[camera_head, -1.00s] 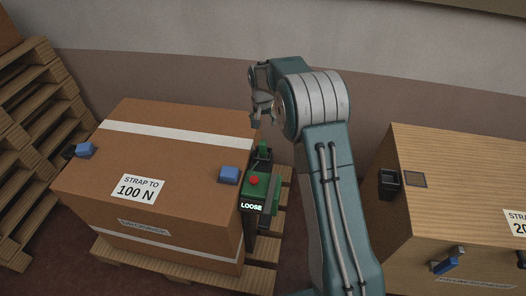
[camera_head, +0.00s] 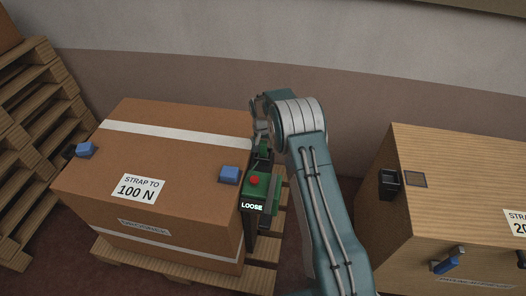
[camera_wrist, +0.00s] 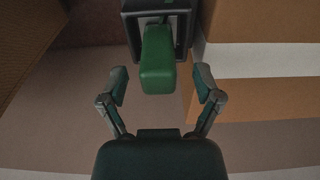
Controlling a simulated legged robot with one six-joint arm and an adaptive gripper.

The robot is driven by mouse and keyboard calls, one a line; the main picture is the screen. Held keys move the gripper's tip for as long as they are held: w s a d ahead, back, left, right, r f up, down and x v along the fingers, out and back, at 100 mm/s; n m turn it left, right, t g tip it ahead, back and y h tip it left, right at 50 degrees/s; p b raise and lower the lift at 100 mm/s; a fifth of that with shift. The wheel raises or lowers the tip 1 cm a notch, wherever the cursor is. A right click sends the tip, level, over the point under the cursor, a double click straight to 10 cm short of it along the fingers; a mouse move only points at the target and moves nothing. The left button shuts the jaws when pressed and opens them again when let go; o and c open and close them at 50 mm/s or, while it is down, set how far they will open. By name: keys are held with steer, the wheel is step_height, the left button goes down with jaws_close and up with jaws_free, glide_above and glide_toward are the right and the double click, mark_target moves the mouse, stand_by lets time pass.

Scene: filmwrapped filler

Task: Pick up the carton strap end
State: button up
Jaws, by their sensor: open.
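A green block-shaped end (camera_wrist: 158,62), which looks like the carton strap end, sticks out of a dark square holder (camera_wrist: 181,25) in the wrist view. In the head view a bit of green (camera_head: 264,150) shows beside the carton's right side, partly hidden by my arm. My gripper (camera_wrist: 161,78) is open, with one finger on either side of the green end's lower part and visible gaps between. In the head view my gripper (camera_head: 260,133) is low by the carton's right back edge, its fingers partly hidden. The brown carton (camera_head: 90,180) is labelled "STRAP TO 100 N".
A green device (camera_head: 258,185) with a red button and a "LOOSE" display stands at the carton's right side. Blue blocks (camera_head: 229,174) sit on the carton's edges. A wooden crate (camera_head: 450,170) stands right, stacked pallets (camera_head: 35,130) left, and a wall behind.

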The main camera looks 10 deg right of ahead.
step_height(320, 180, down, 2)
steer(key=shift+w+f, duration=0.15)
steer(key=shift+f, duration=0.1)
jaws_close()
